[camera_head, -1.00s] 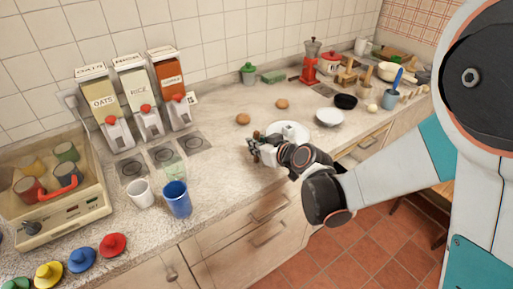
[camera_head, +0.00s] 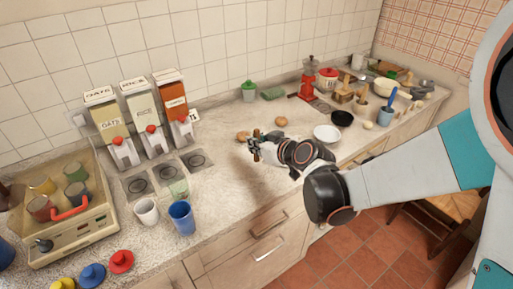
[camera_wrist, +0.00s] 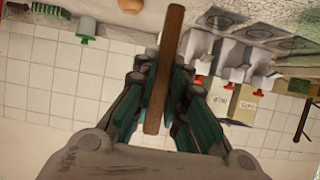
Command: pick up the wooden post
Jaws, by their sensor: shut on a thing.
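The wooden post (camera_wrist: 170,28) is a long, narrow brown bar in the wrist view. It runs nearly upright in the picture, between my fingers and out past their tips. My gripper (camera_wrist: 163,72) is shut on it, with one finger against each side. In the head view my gripper (camera_head: 257,148) is over the counter, in front of a brown round piece, and a small brown bit of the post (camera_head: 256,154) shows at the fingers. The post's lower end is partly hidden by the fingers there.
The counter (camera_head: 225,185) is clear left of my gripper. A white mug (camera_head: 146,212) and blue cup (camera_head: 182,217) stand at the front left, near dispensers (camera_head: 150,120). A white bowl (camera_head: 327,133) and black bowl (camera_head: 342,118) lie to the right. Brown round pieces (camera_head: 281,121) lie behind.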

